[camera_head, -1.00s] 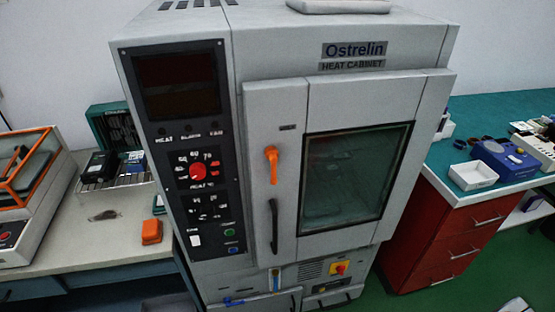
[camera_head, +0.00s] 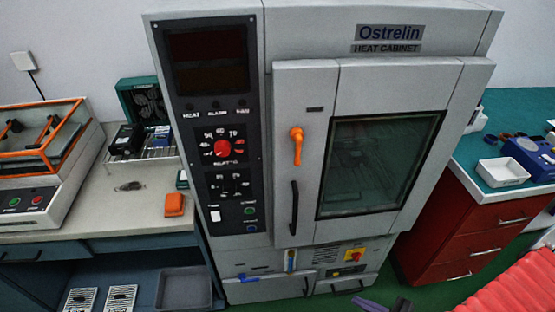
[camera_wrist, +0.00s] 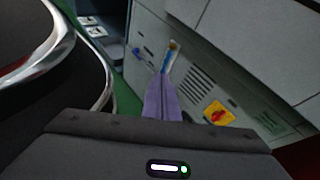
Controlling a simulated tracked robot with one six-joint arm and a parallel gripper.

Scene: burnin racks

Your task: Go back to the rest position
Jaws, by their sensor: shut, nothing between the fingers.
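My gripper (camera_wrist: 164,82) shows in the wrist view as two purple fingers pressed together, with nothing between them. Behind the fingertips is the lower front of the grey heat cabinet, with a small blue and white upright part and a yellow panel with a red switch (camera_wrist: 218,113). In the head view, a bit of purple finger (camera_head: 371,304) shows at the bottom edge, in front of the cabinet's base. The heat cabinet (camera_head: 290,160) stands upright with its windowed door closed; its orange handle (camera_head: 297,146) points down.
A bench on the left holds an orange-framed machine (camera_head: 40,150), a wire rack (camera_head: 150,150) and an orange block (camera_head: 174,204). On the right, a red drawer unit (camera_head: 470,225) with a teal top carries a white tray (camera_head: 503,172) and a blue box. Green floor shows between.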

